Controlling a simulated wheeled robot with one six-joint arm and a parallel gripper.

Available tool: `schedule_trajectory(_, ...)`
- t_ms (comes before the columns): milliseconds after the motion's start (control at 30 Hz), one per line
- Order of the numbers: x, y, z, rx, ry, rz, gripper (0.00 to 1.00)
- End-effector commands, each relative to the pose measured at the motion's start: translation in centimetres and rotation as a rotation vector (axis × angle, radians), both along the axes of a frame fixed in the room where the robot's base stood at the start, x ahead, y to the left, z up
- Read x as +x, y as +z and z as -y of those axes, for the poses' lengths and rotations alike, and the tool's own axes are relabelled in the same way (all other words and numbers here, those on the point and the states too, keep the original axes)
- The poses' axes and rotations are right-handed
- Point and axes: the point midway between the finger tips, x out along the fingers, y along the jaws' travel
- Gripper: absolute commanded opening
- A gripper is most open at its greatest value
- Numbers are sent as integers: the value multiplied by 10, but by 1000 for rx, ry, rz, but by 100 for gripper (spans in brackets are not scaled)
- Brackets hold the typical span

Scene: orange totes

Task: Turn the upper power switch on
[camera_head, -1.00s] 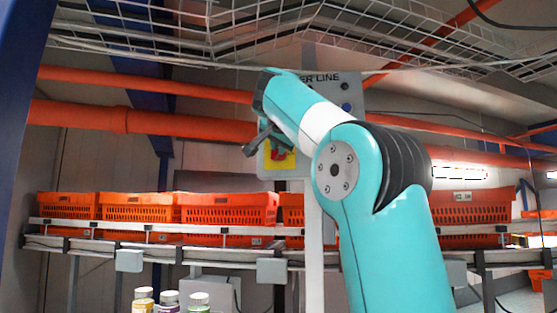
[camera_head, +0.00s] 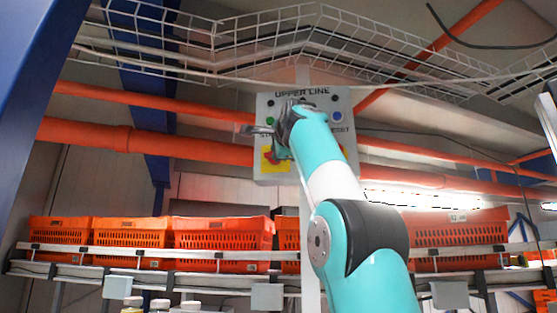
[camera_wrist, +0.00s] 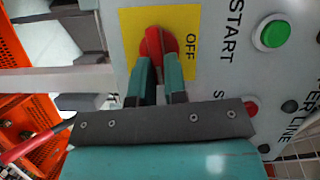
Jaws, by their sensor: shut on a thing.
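A grey control panel (camera_head: 264,101) labelled "UPPER LINE" is at the middle in the head view. Its red rotary switch (camera_wrist: 155,40) sits on a yellow plate (camera_wrist: 186,17) marked "OFF" in the wrist view. My gripper (camera_wrist: 159,60) is shut on the red switch, with one teal finger on each side of it. In the head view my gripper (camera_head: 268,134) is in front of the panel, and my arm hides part of it. The switch's "ON" mark cannot be seen.
A green START button (camera_wrist: 274,34) and a red button (camera_wrist: 251,107) are beside the switch on the panel. Orange totes (camera_head: 130,238) stand on a rail below. Orange pipes (camera_head: 200,146) run behind, and a wire tray (camera_head: 230,35) hangs above.

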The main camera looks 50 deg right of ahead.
Motion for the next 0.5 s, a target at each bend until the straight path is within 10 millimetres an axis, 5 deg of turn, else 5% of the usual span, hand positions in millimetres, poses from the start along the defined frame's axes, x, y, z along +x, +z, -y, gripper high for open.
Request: schedule_trajectory(500,0,-3,1,69,-1,121,0)
